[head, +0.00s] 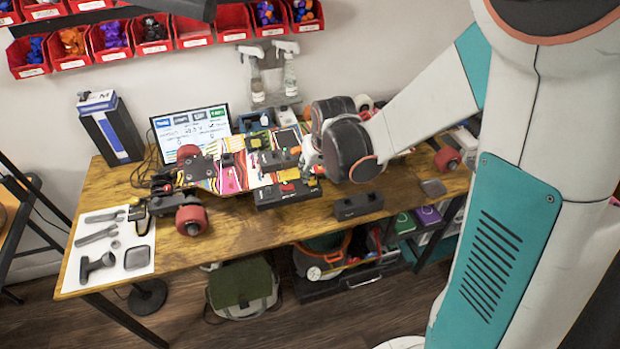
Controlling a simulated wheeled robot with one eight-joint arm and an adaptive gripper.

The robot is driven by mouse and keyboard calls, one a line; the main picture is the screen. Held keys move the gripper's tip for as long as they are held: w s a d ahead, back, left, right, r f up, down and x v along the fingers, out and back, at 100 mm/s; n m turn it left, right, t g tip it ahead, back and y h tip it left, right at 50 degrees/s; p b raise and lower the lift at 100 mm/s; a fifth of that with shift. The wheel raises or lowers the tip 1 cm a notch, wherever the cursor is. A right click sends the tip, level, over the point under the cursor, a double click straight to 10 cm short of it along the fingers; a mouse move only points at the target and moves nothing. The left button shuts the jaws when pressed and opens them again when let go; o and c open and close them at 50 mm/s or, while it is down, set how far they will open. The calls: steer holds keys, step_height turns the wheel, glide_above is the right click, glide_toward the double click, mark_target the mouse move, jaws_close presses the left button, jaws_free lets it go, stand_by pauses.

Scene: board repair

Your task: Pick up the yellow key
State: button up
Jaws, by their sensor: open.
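A small yellow piece (289,174), which looks like the yellow key, sits at the top of a black block module (287,194) on the colourful board in the middle of the table. A red piece shows just in front of it. My gripper (311,166) is just right of the yellow piece, low over the board's right part, with its jaws open. My dark wrist joint hides part of the board behind it. The fingertips are small, and I cannot tell whether they touch anything.
The striped board (232,176) has red wheels at its ends and other black modules on it. A separate black block (358,206) lies on the wooden table (250,232) at the front. A white sheet with tools (108,243) lies at left. A monitor (190,128) stands behind.

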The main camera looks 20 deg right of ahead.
mark_target(313, 176)
steer(key=b+x, duration=0.2)
steer(key=x, duration=0.3)
steer(key=shift+a+f+b, duration=0.1)
steer(key=shift+f+b, duration=0.05)
steer(key=shift+b, duration=0.15)
jaws_close()
